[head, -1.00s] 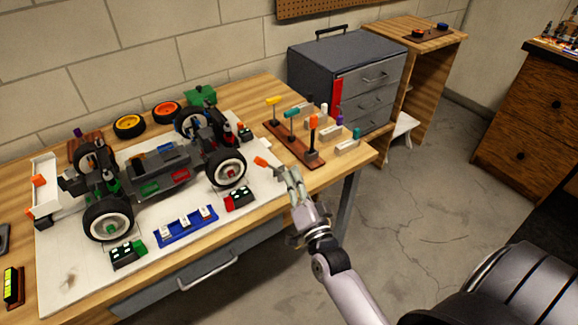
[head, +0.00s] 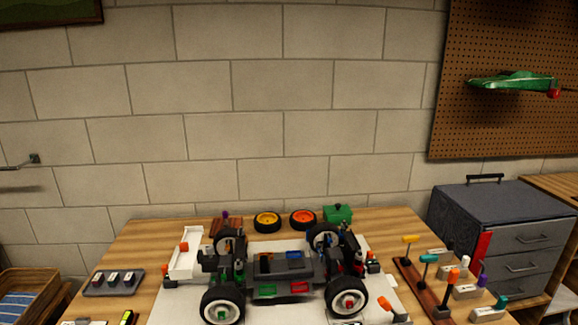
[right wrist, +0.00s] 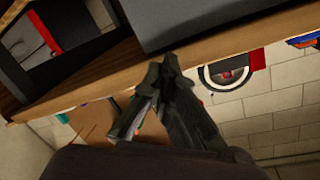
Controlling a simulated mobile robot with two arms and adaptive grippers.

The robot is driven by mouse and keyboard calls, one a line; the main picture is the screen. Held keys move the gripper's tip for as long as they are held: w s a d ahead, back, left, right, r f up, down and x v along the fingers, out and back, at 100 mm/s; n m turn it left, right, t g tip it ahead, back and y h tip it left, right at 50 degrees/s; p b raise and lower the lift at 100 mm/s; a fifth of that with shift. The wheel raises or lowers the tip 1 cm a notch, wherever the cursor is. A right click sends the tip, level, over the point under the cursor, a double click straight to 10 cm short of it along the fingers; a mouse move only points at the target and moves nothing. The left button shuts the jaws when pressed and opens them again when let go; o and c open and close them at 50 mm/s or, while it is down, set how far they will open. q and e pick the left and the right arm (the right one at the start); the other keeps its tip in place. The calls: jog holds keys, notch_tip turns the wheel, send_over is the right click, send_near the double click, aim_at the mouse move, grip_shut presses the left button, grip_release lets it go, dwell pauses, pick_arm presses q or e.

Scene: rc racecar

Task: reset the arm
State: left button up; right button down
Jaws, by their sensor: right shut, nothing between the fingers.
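My right gripper (right wrist: 165,68) shows in the right wrist view, its dark fingers together at the tips with nothing held. It appears in front of the wooden table edge in that view, but its distance from the edge is hard to tell. Neither arm shows in the head view. My left gripper is not in view. The RC car chassis (head: 282,274) stands on a white mat (head: 262,245) on the workbench, with black tyres on white-rimmed wheels.
A rack of coloured-handle tools (head: 414,280) is right of the car. Behind it is a grey drawer cabinet (head: 505,215). A yellow-rimmed wheel (head: 267,222), an orange-rimmed wheel (head: 303,219) and a green part (head: 338,214) lie behind the car. A grey tray (head: 113,283) is left.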

jog(key=s+a+f+n+g+y, duration=0.1)
jog(key=s+a+f+n+g, duration=0.15)
jog(key=s+f, duration=0.5)
jog(key=s+a+f+n+g, duration=0.1)
jog(key=s+f+n+g, duration=0.2)
jog(key=f, duration=0.8)
jog(key=s+a+f+n+g+y, duration=0.1)
jog(key=s+f+g, duration=0.2)
jog(key=s+f, duration=0.5)
jog(key=s+d+f+n+g, duration=0.1)
jog(key=s+f, duration=0.5)
jog(key=s, duration=0.6)
jog(key=s+d+f+n+g, duration=0.1)
jog(key=s+f+n+g, duration=0.2)
jog(key=s+f+g, duration=0.3)
jog(key=s, duration=0.5)
jog(key=shift+s+d+h+p, duration=0.2)
jog(key=shift+s+h+p, duration=0.15)
jog(key=shift+s+h, duration=0.05)
